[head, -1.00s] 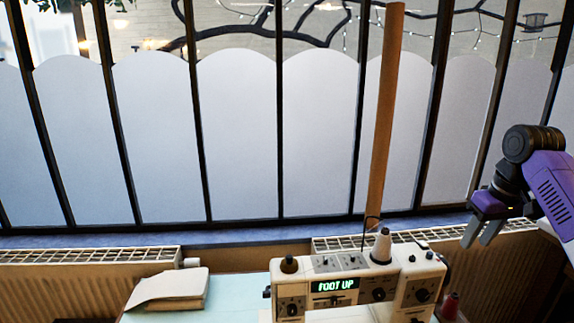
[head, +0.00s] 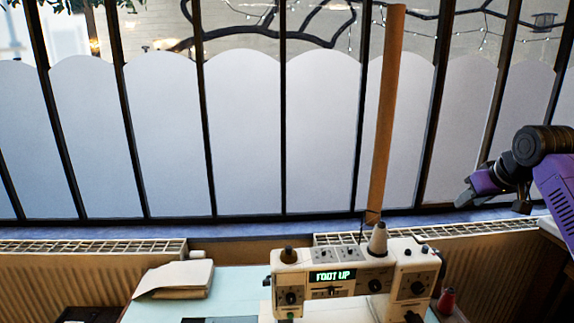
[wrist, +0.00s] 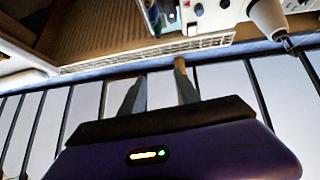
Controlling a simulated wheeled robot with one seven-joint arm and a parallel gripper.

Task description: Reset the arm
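My gripper (head: 466,199) is at the right of the head view, on my purple arm, above the windowsill and radiator and right of the sewing machine. In the wrist view my gripper (wrist: 160,82) shows two grey fingers standing apart with nothing between them. The fingers touch nothing that I can see. In the head view the fingers are seen nearly side-on, so their gap is hard to make out there.
A white sewing machine (head: 350,286) reading "FOOT UP" stands on a pale table, with a thread cone (head: 378,240) on top. A paper stack (head: 174,280) lies left. A tall wooden post (head: 388,110) rises behind. A red spool (head: 446,300) stands right. Air around my gripper is clear.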

